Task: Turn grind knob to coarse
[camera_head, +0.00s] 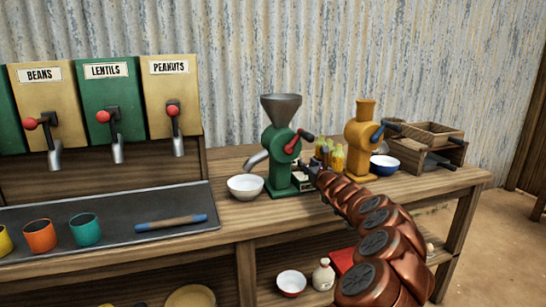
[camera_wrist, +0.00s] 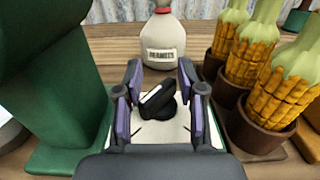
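The grind knob (camera_wrist: 157,101) is black with a white pointer bar, on a pale plate (camera_wrist: 176,136) beside the green grinder (camera_wrist: 62,90). In the wrist view its bar slants up to the right. My gripper (camera_wrist: 160,78) is open, with its purple-padded fingers on either side of the knob. I see gaps between pads and knob; I cannot tell any contact. Any scale markings are unreadable.
A labelled bottle (camera_wrist: 161,42) stands behind the knob; potted corn cobs (camera_wrist: 264,85) stand close on the right. A white bowl (camera_head: 245,187) sits left of the grinder. A yellow grinder (camera_head: 362,135), blue bowl (camera_head: 384,165) and wooden box (camera_head: 432,140) stand farther right.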

